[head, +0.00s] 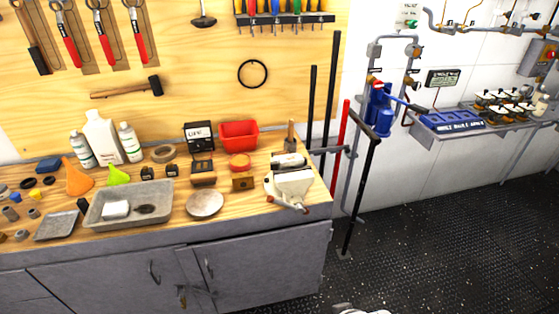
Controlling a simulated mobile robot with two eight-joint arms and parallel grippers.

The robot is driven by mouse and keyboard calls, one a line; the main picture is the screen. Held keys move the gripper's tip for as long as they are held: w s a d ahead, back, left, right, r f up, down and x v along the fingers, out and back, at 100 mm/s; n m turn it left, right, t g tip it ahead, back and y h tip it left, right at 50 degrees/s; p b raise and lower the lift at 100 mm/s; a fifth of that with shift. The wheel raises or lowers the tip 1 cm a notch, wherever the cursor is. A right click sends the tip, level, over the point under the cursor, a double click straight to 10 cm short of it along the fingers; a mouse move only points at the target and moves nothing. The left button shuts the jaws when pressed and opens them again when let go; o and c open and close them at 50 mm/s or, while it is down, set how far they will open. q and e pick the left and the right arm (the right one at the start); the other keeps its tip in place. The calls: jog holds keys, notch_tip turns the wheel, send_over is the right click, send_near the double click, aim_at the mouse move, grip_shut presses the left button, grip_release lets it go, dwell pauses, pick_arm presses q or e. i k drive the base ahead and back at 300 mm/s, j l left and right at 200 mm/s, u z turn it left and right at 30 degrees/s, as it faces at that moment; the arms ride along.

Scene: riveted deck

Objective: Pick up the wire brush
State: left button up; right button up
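I cannot make out a wire brush for certain. An upright wooden-handled item (291,135) stands at the back right of the wooden workbench (165,218), behind the pale vise (290,186). It is too small to tell whether it is a brush. Neither of my grippers shows in the head view. A small white piece at the bottom edge may be part of me.
The bench holds a grey tray (98,218), a round metal dish (205,203), a red bin (238,134), bottles (102,137) and funnels. Long bars (361,190) lean at its right end. Black riveted floor (450,240) to the right is clear.

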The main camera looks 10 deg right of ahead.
aim_at(211, 178)
jog(key=i+j, duration=0.25)
jog(key=j, duration=0.15)
jog(key=i+j, duration=0.25)
jog(key=j, duration=0.2)
jog(key=i+j, duration=0.2)
jog(key=j, duration=0.2)
jog(key=i+j+z, duration=0.1)
jog(key=z, duration=0.3)
jog(key=j+z, duration=0.2)
jog(key=z, duration=0.25)
jog(key=j+z, duration=0.15)
jog(key=z, duration=1)
jog(key=i+j, duration=0.05)
